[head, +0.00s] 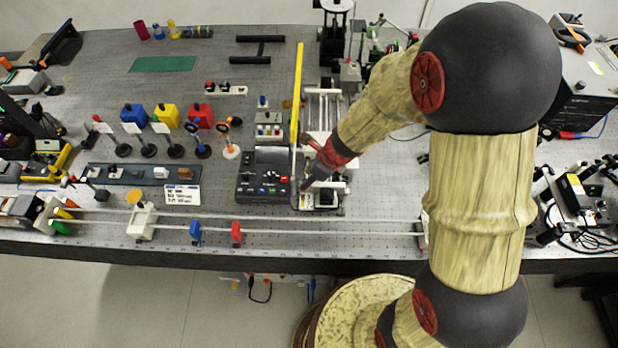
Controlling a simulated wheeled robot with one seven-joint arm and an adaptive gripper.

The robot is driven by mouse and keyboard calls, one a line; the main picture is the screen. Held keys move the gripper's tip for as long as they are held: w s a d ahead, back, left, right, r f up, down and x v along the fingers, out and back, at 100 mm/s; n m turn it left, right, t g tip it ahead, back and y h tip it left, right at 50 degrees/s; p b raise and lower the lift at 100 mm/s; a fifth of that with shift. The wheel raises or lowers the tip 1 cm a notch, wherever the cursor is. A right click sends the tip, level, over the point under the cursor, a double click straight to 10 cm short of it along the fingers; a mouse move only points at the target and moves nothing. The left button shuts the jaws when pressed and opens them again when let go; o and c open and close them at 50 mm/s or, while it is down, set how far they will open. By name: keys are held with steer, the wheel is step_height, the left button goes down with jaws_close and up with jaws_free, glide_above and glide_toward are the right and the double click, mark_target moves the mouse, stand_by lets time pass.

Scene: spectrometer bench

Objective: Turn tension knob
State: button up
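My arm reaches in from the right, and my gripper (308,184) points down and left over the near end of a white-railed apparatus (322,104). The gripper's fingers are dark and small here, so I cannot tell whether they are open or touching anything. The tension knob cannot be made out for certain; the near end of the apparatus is partly hidden by my gripper. A black control box (262,188) with several small coloured knobs or buttons stands just left of my gripper.
A yellow bar (297,92) runs along the left of the apparatus. A long rail (290,231) with a blue clamp (196,232) and a red clamp (237,233) lies along the bench's front edge. Lens stands (175,148) crowd the left. Bare bench (100,80) shows at back left.

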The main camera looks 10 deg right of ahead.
steer(key=shift+c, duration=1.2)
jaws_close()
steer(key=shift+n, duration=0.4)
steer(key=n, duration=0.1)
steer(key=n+g+p, duration=0.1)
steer(key=n+p, duration=0.1)
steer(key=shift+w+d+r+n+g+y, duration=0.1)
steer(key=shift+w+d+n+g+y, duration=0.05)
steer(key=shift+w+n+g+y, duration=0.2)
steer(key=n+p, duration=0.1)
steer(key=n, duration=0.1)
steer(key=n+g, duration=0.1)
steer(key=n, duration=0.1)
steer(key=shift+w+n+g+y+p, duration=0.1)
steer(key=shift+n+g+y+p, duration=0.15)
steer(key=shift+p, duration=0.15)
steer(key=n, duration=0.2)
steer(key=n+g+p, duration=0.1)
steer(key=n, duration=0.1)
steer(key=shift+w+n+g+h, duration=0.2)
steer(key=shift+n+g+h, duration=0.1)
steer(key=shift+h, duration=0.1)
steer(key=shift+w+a+n+g+h+p, duration=0.1)
steer(key=shift+n+g+h+p, duration=0.15)
steer(key=shift+n, duration=0.65)
steer(key=shift+a+n+g+h+p, duration=0.15)
steer(key=shift+n+g+p, duration=0.2)
steer(key=shift+n, duration=0.55)
